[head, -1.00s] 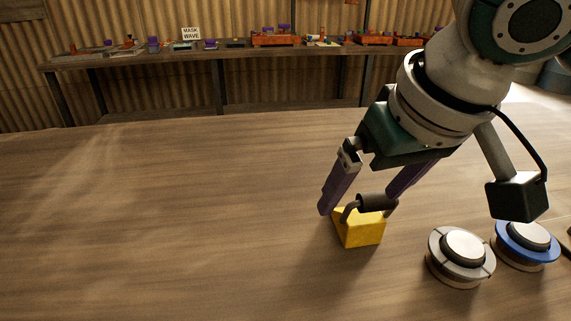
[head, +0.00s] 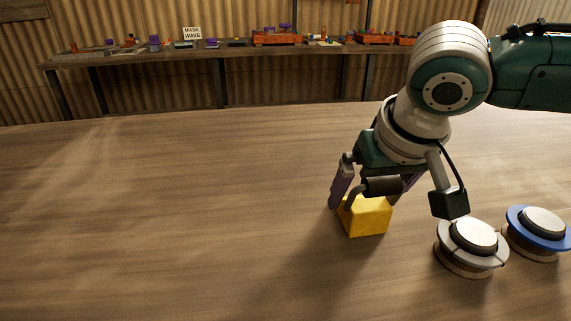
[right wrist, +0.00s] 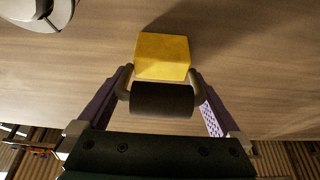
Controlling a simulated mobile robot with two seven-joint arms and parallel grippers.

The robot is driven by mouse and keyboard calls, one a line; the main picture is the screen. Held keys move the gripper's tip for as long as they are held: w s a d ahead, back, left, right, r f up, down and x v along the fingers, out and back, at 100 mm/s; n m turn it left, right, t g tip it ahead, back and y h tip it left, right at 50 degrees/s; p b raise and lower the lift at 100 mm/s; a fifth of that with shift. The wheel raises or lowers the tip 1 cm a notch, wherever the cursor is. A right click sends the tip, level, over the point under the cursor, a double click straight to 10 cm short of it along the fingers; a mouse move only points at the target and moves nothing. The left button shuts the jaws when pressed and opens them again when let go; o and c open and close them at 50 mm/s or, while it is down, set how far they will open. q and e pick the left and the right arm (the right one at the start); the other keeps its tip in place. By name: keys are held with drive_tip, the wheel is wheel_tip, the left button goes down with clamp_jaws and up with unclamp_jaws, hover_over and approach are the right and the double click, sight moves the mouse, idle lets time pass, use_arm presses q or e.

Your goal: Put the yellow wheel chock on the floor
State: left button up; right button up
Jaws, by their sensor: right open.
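The yellow wheel chock (head: 367,217) sits on the wooden table (head: 180,220), with a dark cylindrical handle (head: 383,187) on grey brackets above it. My right gripper (head: 372,197) is low over the chock, its purple fingers open on either side of the handle. In the right wrist view, the yellow block (right wrist: 162,56) lies beyond the handle (right wrist: 161,99), and the fingers (right wrist: 161,90) stand outside both brackets. Whether a finger touches a bracket is hard to tell. My left gripper is out of view, and no floor beside the table shows clearly.
A grey-rimmed round puck (head: 471,246) and a blue-rimmed one (head: 539,232) stand right of the chock. The table's left and middle are clear. A back bench (head: 225,55) with several small items and a sign (head: 192,33) stands by the corrugated wall.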

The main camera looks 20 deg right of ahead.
drive_tip(key=shift+c, duration=0.2)
drive_tip(key=c, duration=1.5)
clamp_jaws()
